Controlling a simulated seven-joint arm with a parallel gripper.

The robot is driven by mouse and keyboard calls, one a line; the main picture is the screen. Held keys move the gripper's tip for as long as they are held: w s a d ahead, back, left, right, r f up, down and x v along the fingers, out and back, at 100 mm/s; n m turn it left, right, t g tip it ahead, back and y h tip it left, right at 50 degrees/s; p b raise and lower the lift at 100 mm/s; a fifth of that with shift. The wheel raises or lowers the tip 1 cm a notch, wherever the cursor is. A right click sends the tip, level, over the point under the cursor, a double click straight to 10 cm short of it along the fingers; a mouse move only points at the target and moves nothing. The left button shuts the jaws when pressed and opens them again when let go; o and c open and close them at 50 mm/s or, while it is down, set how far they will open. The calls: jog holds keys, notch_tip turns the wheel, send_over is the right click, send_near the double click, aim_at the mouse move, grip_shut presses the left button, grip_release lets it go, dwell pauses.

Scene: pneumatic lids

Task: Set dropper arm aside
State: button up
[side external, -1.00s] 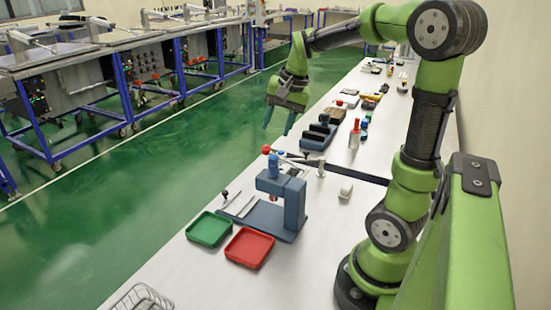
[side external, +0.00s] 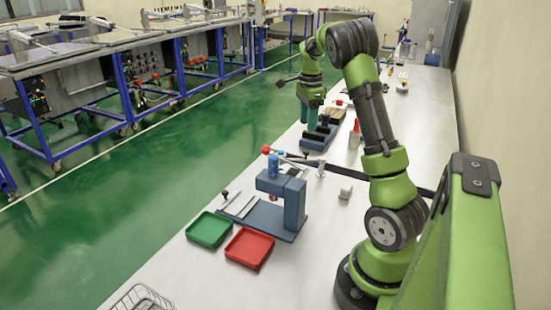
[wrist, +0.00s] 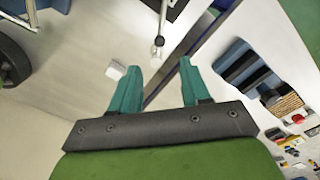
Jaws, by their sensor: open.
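A thin metal arm with a red ball (side external: 266,150) at its left end reaches across the top of the blue press-like stand (side external: 295,205) in the side view. Its right end meets a small upright post (side external: 320,170). I take this to be the dropper arm. In the wrist view a slim metal rod (wrist: 161,22) with a small pivot end lies ahead of the fingertips. My gripper (side external: 311,124) is open and empty, with teal fingers, above the bench and beyond the stand in the side view. In the wrist view the fingers (wrist: 158,68) are apart with nothing between them.
A green tray (side external: 208,230) and a red tray (side external: 249,249) sit in front of the stand. A small white block (side external: 346,190) lies right of the post. A dark slotted holder (side external: 317,138) and a red-topped bottle (side external: 355,134) stand near my gripper.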

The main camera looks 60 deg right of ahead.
aim_at(306, 151)
notch_tip(306, 151, down, 10)
jog(key=shift+r, duration=0.1)
dwell(0.4)
grip_shut()
